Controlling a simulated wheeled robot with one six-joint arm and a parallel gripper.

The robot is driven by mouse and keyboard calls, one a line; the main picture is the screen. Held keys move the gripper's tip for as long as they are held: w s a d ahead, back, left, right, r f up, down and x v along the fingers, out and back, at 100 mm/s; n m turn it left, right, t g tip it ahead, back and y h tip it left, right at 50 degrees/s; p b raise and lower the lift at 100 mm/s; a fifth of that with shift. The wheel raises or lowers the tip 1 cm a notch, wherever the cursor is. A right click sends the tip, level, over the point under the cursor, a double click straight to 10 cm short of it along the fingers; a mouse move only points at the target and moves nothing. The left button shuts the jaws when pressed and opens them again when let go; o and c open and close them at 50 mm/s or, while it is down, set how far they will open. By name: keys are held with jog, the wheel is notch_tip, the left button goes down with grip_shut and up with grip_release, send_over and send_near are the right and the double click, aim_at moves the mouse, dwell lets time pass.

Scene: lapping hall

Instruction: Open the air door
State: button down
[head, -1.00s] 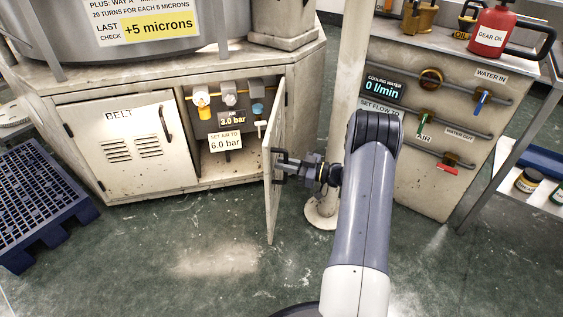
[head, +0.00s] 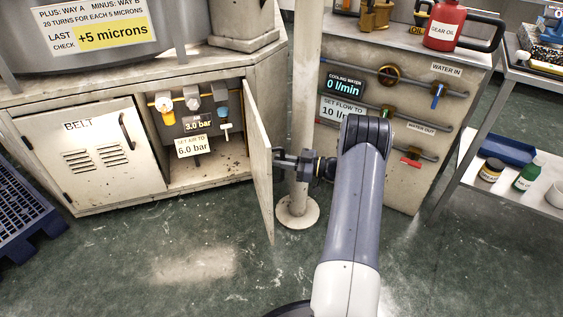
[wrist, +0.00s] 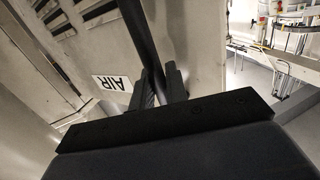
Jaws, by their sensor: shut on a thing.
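The air door (head: 258,150) stands swung well out from its cabinet opening, its free edge toward me in the head view. My gripper (head: 284,161) is at the door's outer face, shut on the door handle. In the wrist view the dark bar handle (wrist: 141,38) passes between the two fingers of my gripper (wrist: 160,82), with the AIR label (wrist: 112,83) on the door beside it. The fingers partly hide the handle. Inside the opening are the valves and a gauge (head: 197,124) reading 3.0 bar, above a sign (head: 192,146) saying 6.0 bar.
A white post (head: 305,110) with a round foot (head: 297,213) stands close right of the door and gripper. The closed belt door (head: 95,150) is left of the opening. A water panel (head: 400,185) and a shelf cart (head: 500,195) stand at right. Floor in front is clear.

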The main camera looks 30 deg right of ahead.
jog(key=c, duration=1.5)
grip_release()
jog(key=p+v, duration=0.2)
jog(key=v, duration=0.8)
jog(key=shift+s+d+p, duration=0.25)
jog(key=shift+d+p, duration=0.05)
jog(key=b+x, duration=0.2)
jog(key=x, duration=0.8)
jog(key=shift+w+a+b, duration=0.2)
jog(key=shift+a+b, duration=0.05)
jog(key=shift+b, duration=0.1)
jog(key=shift+w+a, duration=0.15)
jog(key=shift+a, duration=0.3)
